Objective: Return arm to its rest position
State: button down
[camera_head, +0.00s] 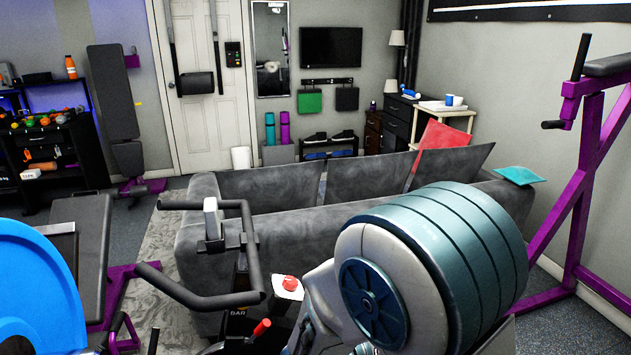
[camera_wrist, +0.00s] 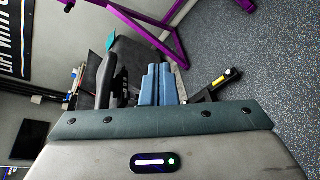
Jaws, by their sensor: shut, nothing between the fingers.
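My gripper (camera_wrist: 160,70) shows in the wrist view, its two blue-grey fingers side by side and shut with nothing between them. My arm (camera_head: 430,265) fills the lower right of the head view as large white and teal links, folded close to the camera. My gripper cannot be made out in the head view. In the wrist view the picture is tilted, and no object touches the fingers as far as I can see.
Black handlebars (camera_head: 215,300) stand close left of my arm. A grey sofa (camera_head: 275,230) lies beyond. A purple rack (camera_head: 590,180) stands right, also showing in the wrist view (camera_wrist: 150,27). A blue disc (camera_head: 40,285) and a bench (camera_head: 92,255) are left. Speckled floor (camera_wrist: 260,60) is open.

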jog(key=s+d+r+m+g+y+p, duration=0.3)
jog(key=s+d+r+m+g+y, duration=0.1)
jog(key=s+m+g+y, duration=0.35)
jog(key=s+a+r+m+t+y+p, duration=0.1)
jog(key=a+r+m+t+y+p, duration=0.1)
jog(key=a+r+m+t+y, duration=0.2)
notch_tip(320, 180, up, 4)
jog(key=shift+s+a+f+m+y, duration=0.25)
jog(key=shift+s+a+m+y, duration=0.1)
jog(key=shift+a+m+y, duration=0.45)
jog(key=shift+d, duration=0.1)
dwell(0.7)
